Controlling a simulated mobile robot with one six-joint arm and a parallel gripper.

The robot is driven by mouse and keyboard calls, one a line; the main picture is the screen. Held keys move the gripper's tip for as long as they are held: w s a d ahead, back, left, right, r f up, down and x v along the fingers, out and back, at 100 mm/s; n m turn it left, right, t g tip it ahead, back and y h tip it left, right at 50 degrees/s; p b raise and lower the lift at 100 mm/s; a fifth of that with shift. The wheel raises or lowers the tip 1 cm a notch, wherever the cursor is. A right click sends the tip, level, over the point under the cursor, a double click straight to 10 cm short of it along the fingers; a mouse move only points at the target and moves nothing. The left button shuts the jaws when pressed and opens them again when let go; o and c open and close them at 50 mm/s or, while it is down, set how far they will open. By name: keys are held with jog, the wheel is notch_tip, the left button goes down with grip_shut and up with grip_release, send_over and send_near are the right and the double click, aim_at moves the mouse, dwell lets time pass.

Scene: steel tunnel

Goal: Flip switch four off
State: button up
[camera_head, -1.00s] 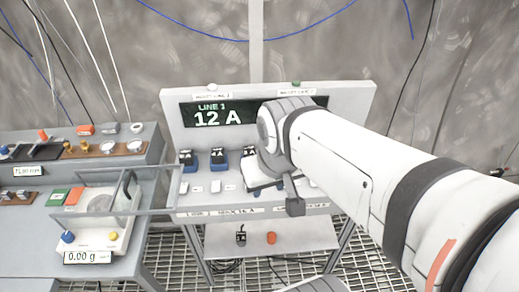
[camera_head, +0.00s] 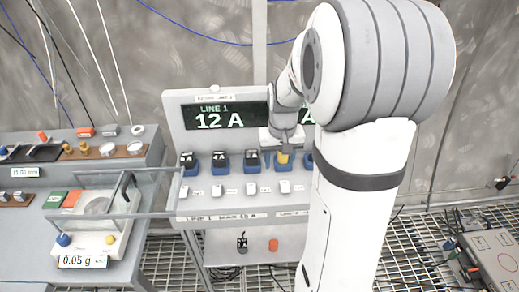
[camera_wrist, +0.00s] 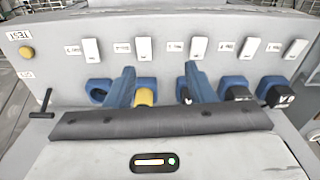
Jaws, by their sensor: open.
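A grey panel (camera_head: 238,209) carries a row of blue-based switches, each with a white tab. The fourth switch from the left in the head view has a yellow lever (camera_head: 283,158), which also shows in the wrist view (camera_wrist: 146,96). My gripper (camera_head: 282,160) is open, its blue fingers on either side of the yellow lever. In the wrist view my gripper (camera_wrist: 159,70) has its left finger close beside the lever; contact cannot be told. Black-capped switches (camera_head: 221,158) stand to the left. The third switch is partly hidden by a finger in the wrist view.
The display (camera_head: 222,116) reads LINE 1, 12 A; its right part is hidden by my arm. A yellow button (camera_wrist: 25,52) sits near a TEST label. A scale (camera_head: 96,240) stands at left, with a clear-walled frame beside the panel. A case (camera_head: 492,258) lies at right.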

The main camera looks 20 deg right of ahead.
send_near(285, 186)
jog(key=shift+w+d+m+g+b, duration=0.1)
jog(key=shift+w+m+g+b, duration=0.2)
jog(key=shift+w+m+g, duration=0.15)
notch_tip(285, 186, down, 8)
jog(key=shift+r+p, duration=0.1)
jog(key=shift+p, duration=0.35)
